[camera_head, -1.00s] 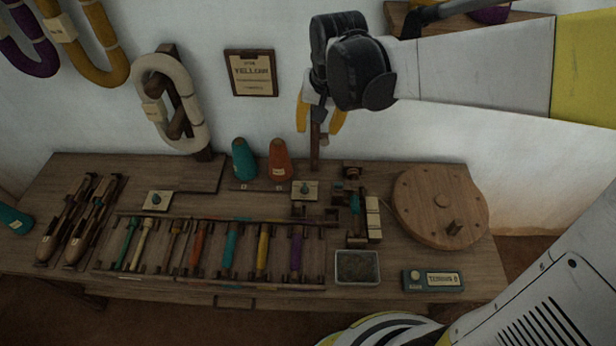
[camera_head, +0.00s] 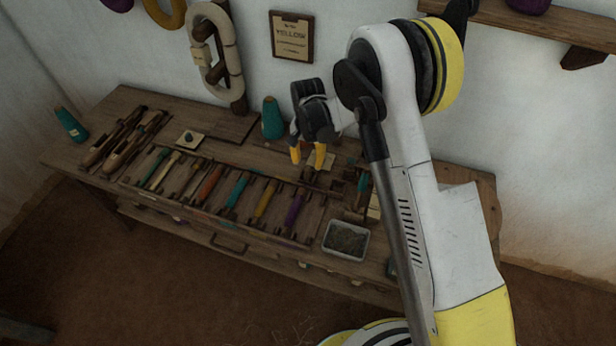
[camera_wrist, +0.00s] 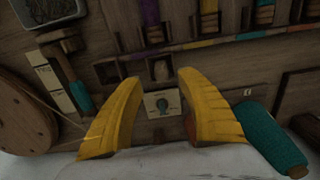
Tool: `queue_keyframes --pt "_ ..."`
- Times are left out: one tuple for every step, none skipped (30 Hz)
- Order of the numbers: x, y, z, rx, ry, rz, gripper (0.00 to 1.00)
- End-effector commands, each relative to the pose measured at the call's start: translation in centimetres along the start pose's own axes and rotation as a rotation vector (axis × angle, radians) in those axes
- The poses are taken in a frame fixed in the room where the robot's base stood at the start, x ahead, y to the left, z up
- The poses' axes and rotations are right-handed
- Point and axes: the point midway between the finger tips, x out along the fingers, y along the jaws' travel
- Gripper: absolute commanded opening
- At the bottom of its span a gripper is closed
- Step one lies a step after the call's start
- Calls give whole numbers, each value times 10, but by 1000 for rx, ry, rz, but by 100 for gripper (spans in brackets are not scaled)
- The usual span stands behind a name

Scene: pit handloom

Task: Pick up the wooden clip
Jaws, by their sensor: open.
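My gripper (camera_head: 308,158) is open, its yellow fingers pointing down over the back middle of the bench. In the wrist view the spread fingers (camera_wrist: 146,76) frame a small pale brown wooden piece (camera_wrist: 160,68) in a dark wooden holder. It may be the wooden clip, but it is too small and dark to be sure. Nothing is visibly held. In the head view my arm and gripper hide much of this area.
A teal cone (camera_head: 272,118) stands beside the gripper; an orange one is mostly hidden behind a finger. A rack of coloured bobbins (camera_head: 237,192) lies in front, with a pale-rimmed tray (camera_head: 345,240) at right. A round wooden disc (camera_wrist: 22,112) is at the wrist view's left.

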Motion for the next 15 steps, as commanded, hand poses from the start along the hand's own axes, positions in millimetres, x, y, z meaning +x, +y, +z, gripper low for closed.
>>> queue_keyframes --pt "10 0 0 0 0 0 45" --pt "12 0 0 0 0 0 45" --pt "15 0 0 0 0 0 45" --pt "17 0 -1 0 0 0 45" --pt "19 0 -1 0 0 0 45" --pt "22 0 -1 0 0 0 45" --pt "26 -1 -2 0 0 0 45" --pt "31 -1 -2 0 1 0 45" --pt "38 -2 -2 0 1 0 45" --pt "43 -2 -3 0 1 0 45" --pt "48 -2 -4 0 1 0 45" --pt "55 -3 -4 0 1 0 45" --pt "59 -3 -4 0 1 0 45" --pt "62 -3 -4 0 1 0 45" --pt "65 -2 -4 0 1 0 45"
